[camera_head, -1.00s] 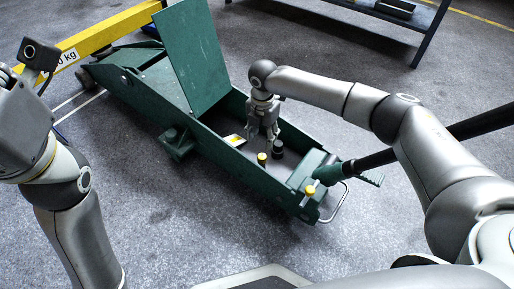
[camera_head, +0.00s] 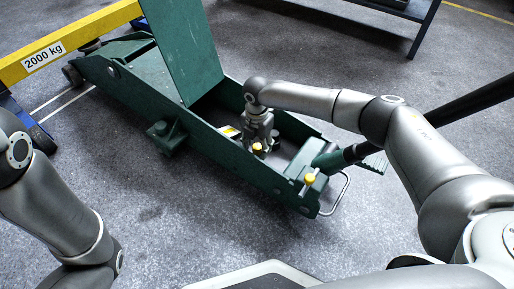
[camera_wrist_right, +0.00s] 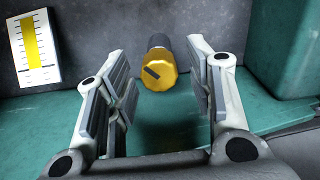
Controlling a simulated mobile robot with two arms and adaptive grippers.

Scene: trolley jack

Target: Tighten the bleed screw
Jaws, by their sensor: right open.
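The bleed screw, a yellow-headed knob (camera_head: 257,148), stands inside the open body of the green trolley jack (camera_head: 190,137). In the right wrist view the screw (camera_wrist_right: 160,72) shows a dark slot or mark across its yellow face and a dark body behind. My right gripper (camera_head: 258,140) is over the screw in the jack body. In the wrist view its fingers (camera_wrist_right: 160,62) are open, one on each side of the screw, with visible gaps. Only my left arm shows at the left edge; its gripper is out of view.
A second yellow knob (camera_head: 310,178) sits at the jack's handle end, by the black handle (camera_head: 440,112) and a metal loop. A label with a yellow scale (camera_wrist_right: 34,48) is left of the screw. The raised green plate (camera_head: 183,50) stands behind. Floor in front is clear.

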